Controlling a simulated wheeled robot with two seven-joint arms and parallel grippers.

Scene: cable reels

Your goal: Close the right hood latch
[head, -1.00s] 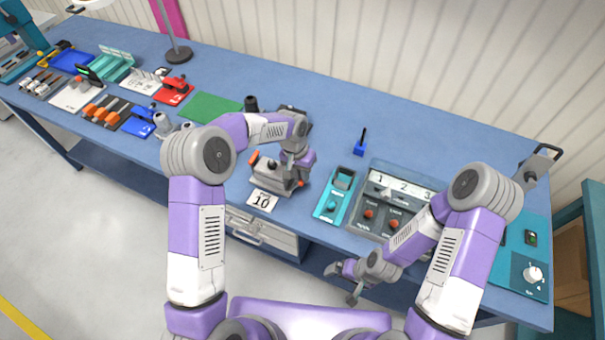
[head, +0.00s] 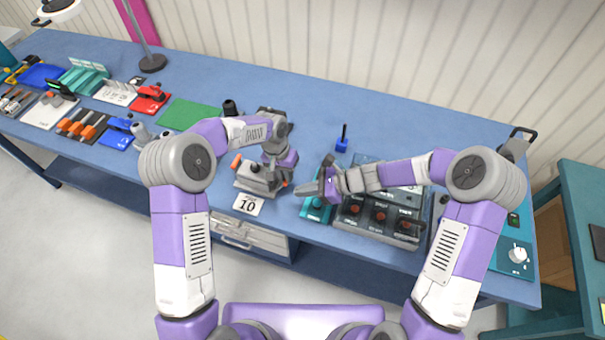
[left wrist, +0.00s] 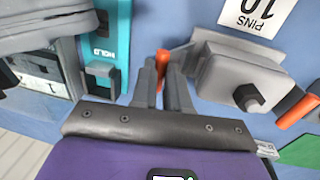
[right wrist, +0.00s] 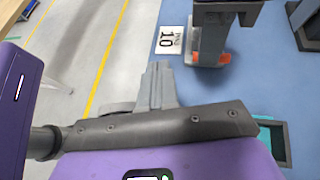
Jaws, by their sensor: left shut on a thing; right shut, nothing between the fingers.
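The grey connector hood (head: 256,176) sits on the bench in the head view, with an orange latch (head: 236,160) on its left side. In the left wrist view the hood (left wrist: 235,75) has a dark hex knob, and the right orange latch (left wrist: 162,60) stands between my left fingertips. My left gripper (left wrist: 165,75) is shut on this latch. In the head view my left gripper (head: 281,180) hides most of it. My right gripper (head: 305,190) is shut and empty, just right of the hood and apart from it. Its closed fingers (right wrist: 158,72) point toward the number card.
A white card marked 10 (head: 247,204) lies before the hood at the bench's front edge. A teal unit (head: 316,210) and a grey switch panel (head: 380,215) stand to the right, partly under my right arm. A blue post block (head: 342,142) stands behind. Green mat (head: 190,113) lies left.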

